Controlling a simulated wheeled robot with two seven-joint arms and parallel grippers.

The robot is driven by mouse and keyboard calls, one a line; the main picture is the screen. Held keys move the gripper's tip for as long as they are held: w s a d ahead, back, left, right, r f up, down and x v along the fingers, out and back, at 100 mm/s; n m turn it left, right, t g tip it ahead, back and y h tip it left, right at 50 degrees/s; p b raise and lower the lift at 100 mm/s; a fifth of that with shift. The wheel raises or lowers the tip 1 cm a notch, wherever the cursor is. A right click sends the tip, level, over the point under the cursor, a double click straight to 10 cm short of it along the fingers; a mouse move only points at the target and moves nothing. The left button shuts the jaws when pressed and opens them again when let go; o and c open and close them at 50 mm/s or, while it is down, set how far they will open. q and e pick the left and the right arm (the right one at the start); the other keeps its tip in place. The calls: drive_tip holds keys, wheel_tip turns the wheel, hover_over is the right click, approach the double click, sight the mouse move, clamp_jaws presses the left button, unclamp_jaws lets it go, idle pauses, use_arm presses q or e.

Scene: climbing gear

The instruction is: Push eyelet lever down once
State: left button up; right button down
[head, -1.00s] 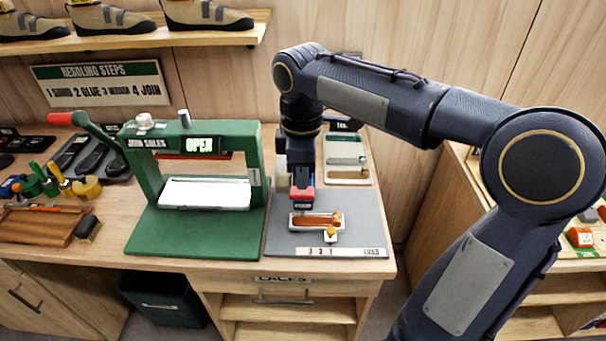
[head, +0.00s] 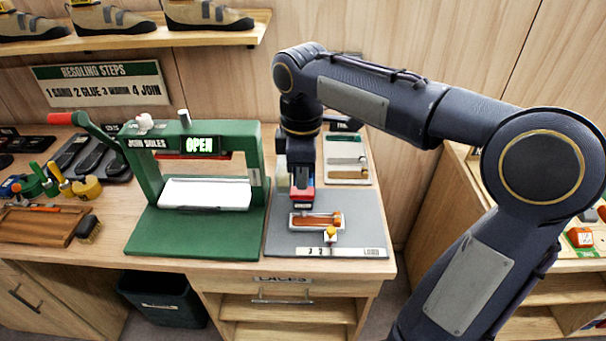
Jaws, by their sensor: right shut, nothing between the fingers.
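My right gripper (head: 301,200) points straight down over the grey mat (head: 360,215) on the right of the bench. It is shut and holds nothing. Red and blue parts show at its tip, and I cannot tell whether they belong to the gripper or to the eyelet press behind it. An orange-brown piece in a pale frame (head: 316,221) with a yellow knob (head: 331,233) lies just in front of the gripper. The eyelet lever cannot be made out clearly; my arm hides much of that spot. My left gripper is not in view.
A green sole press (head: 200,240) with a lit OPEN sign and a red-handled lever (head: 70,119) stands left of the mat. A tray of small parts (head: 346,158) lies behind. Tools and a wooden tray (head: 40,226) fill the bench's left.

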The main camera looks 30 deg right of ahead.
wheel_tip(320, 180, down, 9)
drive_tip(key=b, duration=0.6)
drive_tip(key=shift+s, duration=0.2)
idle(0.9)
drive_tip(key=shift+a+r, duration=0.1)
drive_tip(key=shift+r, duration=0.1)
wheel_tip(320, 180, up, 13)
drive_tip(key=p, duration=1.2)
drive_tip(key=shift+f, duration=0.1)
